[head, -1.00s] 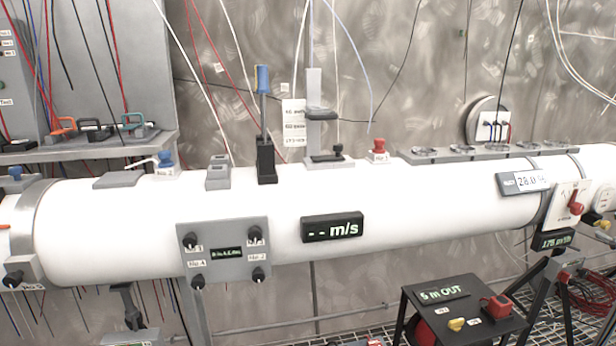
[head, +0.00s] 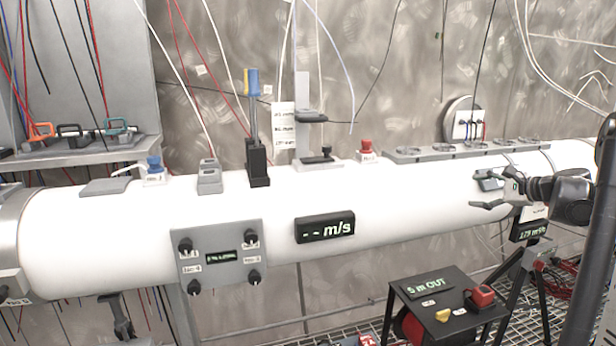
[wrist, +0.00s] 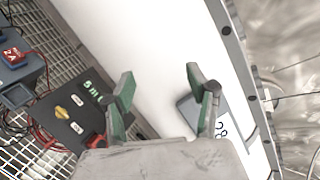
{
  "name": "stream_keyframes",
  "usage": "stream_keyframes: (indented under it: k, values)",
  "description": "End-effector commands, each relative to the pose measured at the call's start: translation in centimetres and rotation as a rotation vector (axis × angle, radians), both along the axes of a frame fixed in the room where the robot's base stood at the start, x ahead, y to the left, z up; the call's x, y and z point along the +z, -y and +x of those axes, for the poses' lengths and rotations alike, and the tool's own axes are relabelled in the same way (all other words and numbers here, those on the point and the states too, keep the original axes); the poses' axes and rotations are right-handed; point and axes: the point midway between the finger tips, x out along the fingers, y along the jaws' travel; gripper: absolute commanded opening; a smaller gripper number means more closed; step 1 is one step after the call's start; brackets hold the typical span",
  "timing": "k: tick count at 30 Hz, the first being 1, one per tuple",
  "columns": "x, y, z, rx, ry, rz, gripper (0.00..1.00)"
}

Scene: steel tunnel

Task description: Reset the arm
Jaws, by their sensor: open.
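My gripper (head: 482,193) is at the right of the head view, in front of the right part of the white pipe (head: 400,205). Its two fingers are spread apart and nothing is between them. In the wrist view my gripper (wrist: 158,92) shows green-edged fingers apart over the white pipe (wrist: 150,50). A grey display box (wrist: 190,108) lies beyond the right finger and is partly hidden by it. My arm enters from the right edge of the head view.
A black stand marked "5 m OUT" (head: 427,284) with a red and a yellow control is below the pipe. A knob panel (head: 221,254) and an "m/s" display (head: 325,228) are on the pipe's front. Upright fixtures (head: 257,160) rise from its top. Cables hang behind.

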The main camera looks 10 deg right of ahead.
Motion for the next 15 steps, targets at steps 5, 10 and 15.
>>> stream_keyframes:
  k: [5,10,15]
  values:
    - [1.4,-9.4,0.2,0.112,-0.068,-0.156,0.53]
    - [2.1,-17.5,-1.1,0.225,-0.122,-0.315,0.53]
    - [2.2,-24.8,-3.6,0.343,-0.164,-0.481,0.53]
